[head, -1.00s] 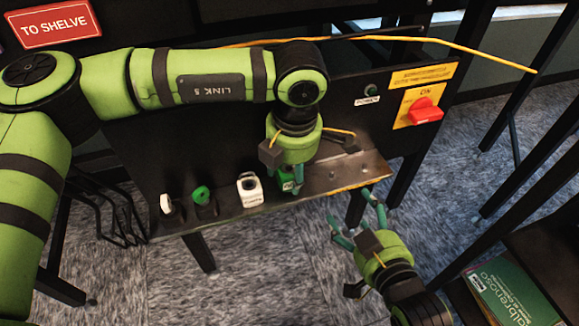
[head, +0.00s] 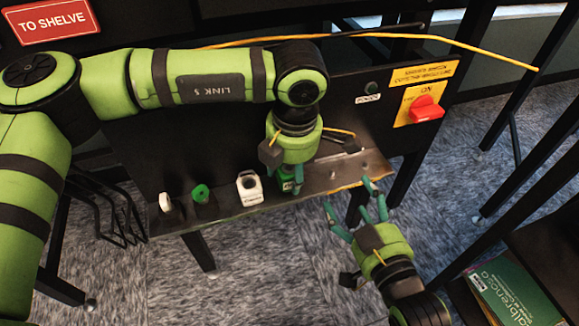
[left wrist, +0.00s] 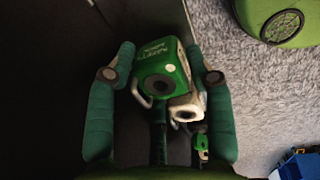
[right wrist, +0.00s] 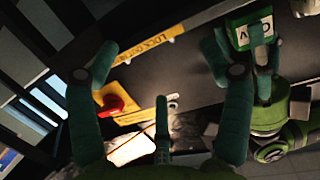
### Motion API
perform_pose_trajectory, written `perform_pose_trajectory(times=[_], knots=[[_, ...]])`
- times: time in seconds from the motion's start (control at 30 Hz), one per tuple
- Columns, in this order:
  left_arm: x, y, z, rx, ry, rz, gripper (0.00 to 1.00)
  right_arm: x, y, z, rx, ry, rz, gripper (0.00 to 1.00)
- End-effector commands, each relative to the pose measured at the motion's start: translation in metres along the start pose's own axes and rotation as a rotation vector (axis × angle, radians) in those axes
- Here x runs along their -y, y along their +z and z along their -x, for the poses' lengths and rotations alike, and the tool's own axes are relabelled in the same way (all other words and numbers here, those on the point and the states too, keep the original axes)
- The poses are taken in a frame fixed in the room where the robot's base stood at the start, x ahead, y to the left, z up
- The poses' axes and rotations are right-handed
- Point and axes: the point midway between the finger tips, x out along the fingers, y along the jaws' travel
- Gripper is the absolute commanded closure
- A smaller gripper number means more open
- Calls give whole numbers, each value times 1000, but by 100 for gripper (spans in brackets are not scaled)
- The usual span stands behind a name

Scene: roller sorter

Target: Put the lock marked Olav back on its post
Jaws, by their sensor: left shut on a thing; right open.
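My left gripper (head: 284,176) points down at the ledge and is shut on a green lock (head: 287,186). The left wrist view shows this lock (left wrist: 162,72) between the fingers, its metal shackle at the left. In the right wrist view the lock (right wrist: 252,32) carries a white label, only partly legible, so I cannot confirm the name Olav. I cannot tell whether it touches the ledge. Bare posts (head: 362,168) stand on the right part of the ledge. My right gripper (head: 350,204) is open and empty in front of the ledge's right end.
A white lock (head: 248,190), a green lock (head: 201,195) and another white one (head: 166,204) stand along the left of the ledge (head: 226,212). A red switch (head: 427,108) on a yellow plate is at the right. A yellow cable (head: 455,45) runs above.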

Motion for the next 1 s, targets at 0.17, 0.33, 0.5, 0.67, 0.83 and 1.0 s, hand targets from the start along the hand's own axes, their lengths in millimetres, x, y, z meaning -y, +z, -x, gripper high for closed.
perform_pose_trajectory(times=[0.17, 0.33, 0.5, 0.67, 0.83, 1.0], knots=[[0, 0, -1, 1, 0, 0, 85, 2, -5, 0, -26, -4, 2, 20], [0, 0, -2, 1, 0, 0, 85, 4, -10, 0, -52, -9, 2, 20], [0, 0, -2, 1, 0, 0, 85, 5, -16, -1, -82, -12, 4, 20], [0, 0, -3, 2, 0, 0, 85, 6, -22, -1, -109, -12, 6, 20], [0, 0, -4, 2, 0, 0, 85, 6, -26, 0, -133, -13, 8, 20], [1, 0, -5, 2, 0, 0, 85, 7, -31, 0, -157, -15, 8, 20]])
